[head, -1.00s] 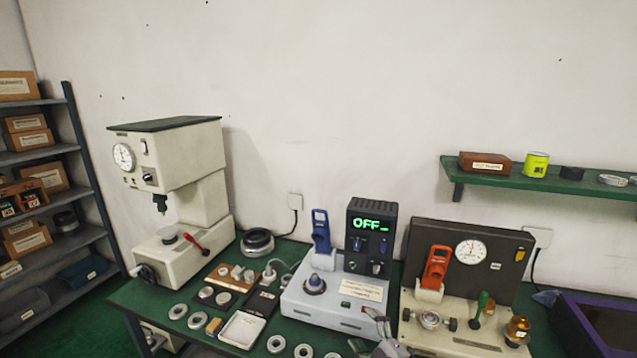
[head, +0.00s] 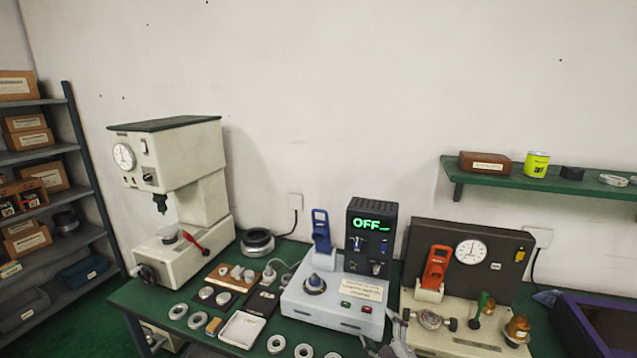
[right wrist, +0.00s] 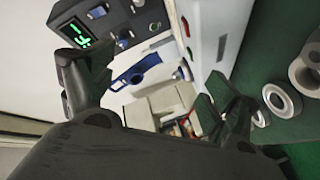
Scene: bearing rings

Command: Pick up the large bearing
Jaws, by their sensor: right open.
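Several steel bearing rings lie along the front of the green bench in the head view, among them one left of the white tray (head: 178,311) and one in front of it (head: 276,344). My right gripper (head: 391,335) is at the bench's front edge, right of the rings and before the grey heater unit. In the right wrist view its fingers (right wrist: 140,78) are apart and empty, with rings (right wrist: 282,100) beyond the right finger. My left gripper is out of view.
A press (head: 170,190) stands at the left. The heater unit (head: 330,310), its display reading OFF, stands in the middle. A gauge fixture (head: 462,335) and a purple-edged bin (head: 575,318) are at the right. A shelf (head: 545,184) hangs above.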

